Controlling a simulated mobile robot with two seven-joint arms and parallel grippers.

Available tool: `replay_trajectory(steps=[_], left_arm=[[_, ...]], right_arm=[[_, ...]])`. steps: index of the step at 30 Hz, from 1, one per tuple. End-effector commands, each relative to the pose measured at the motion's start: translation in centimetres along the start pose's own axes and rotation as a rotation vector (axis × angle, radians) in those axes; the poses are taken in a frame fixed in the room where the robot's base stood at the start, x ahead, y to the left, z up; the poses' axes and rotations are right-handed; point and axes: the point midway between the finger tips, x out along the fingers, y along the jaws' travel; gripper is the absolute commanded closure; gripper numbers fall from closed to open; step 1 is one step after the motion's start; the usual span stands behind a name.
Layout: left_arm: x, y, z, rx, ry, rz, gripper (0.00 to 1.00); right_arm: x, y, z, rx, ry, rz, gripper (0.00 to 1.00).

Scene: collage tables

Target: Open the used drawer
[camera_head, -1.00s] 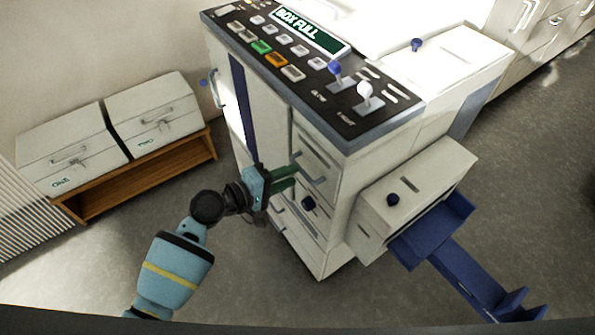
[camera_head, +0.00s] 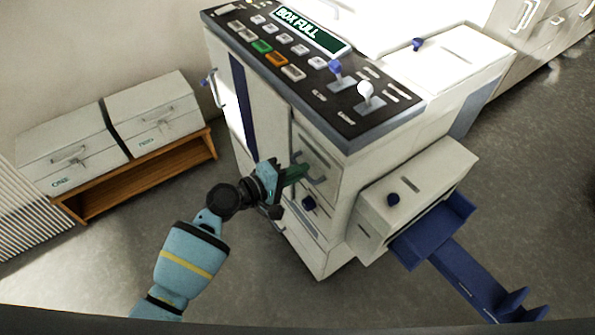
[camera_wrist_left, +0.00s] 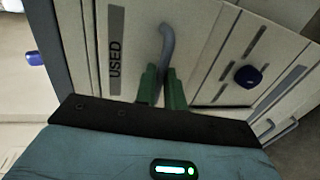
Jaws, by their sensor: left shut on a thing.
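The used drawer (camera_wrist_left: 137,45) has a pale front with a grey "USED" label, seen in the left wrist view. Its grey curved handle (camera_wrist_left: 168,45) runs down between my green fingers. In the head view the handle (camera_head: 318,166) is on the machine's front below the control panel. My left gripper (camera_head: 300,172) is shut on this handle; its fingers (camera_wrist_left: 162,88) also show in the left wrist view. The drawer shows no clear gap around its front. My right gripper is not in view.
The white machine (camera_head: 265,110) carries a dark control panel reading "BOX FULL". A side unit (camera_head: 425,180) with a blue chute (camera_head: 465,270) stands at right. Two boxes (camera_head: 150,105) sit on a wooden bench (camera_head: 150,180) at left. The floor before the machine is clear.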

Motion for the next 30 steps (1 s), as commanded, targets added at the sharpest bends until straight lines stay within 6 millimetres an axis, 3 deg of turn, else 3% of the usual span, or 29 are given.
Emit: replay_trajectory(steps=[8,14,30], left_arm=[[-0.3,-0.1,0.0,0.000,0.001,0.000,1.00],[-2.5,-0.6,0.0,0.000,0.001,-0.001,1.00],[-15.3,-3.6,0.1,-0.001,-0.002,-0.004,1.00]], right_arm=[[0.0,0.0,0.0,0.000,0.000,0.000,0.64],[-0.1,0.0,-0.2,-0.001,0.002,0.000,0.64],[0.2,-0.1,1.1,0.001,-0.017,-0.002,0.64]])
